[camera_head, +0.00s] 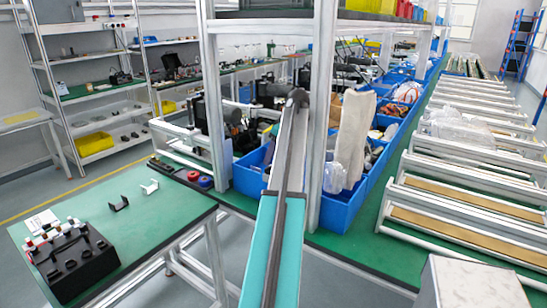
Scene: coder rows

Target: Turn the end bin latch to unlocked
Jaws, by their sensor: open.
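Large blue bins stand in a row under the metal rack. The nearest one, at the end of the row, is the end bin (342,213); it holds a clear plastic bag and a tall pale beige piece. I cannot make out a latch on it or tell its setting. A long teal and grey bar (262,240) runs up from the bottom edge to a dark knobbed end (298,98) in front of the rack; I cannot tell what it is.
Metal rack posts (320,110) stand beside the end bin. Silver rails (465,205) lie on a green bench at right. A pale box (470,285) fills the lower right.

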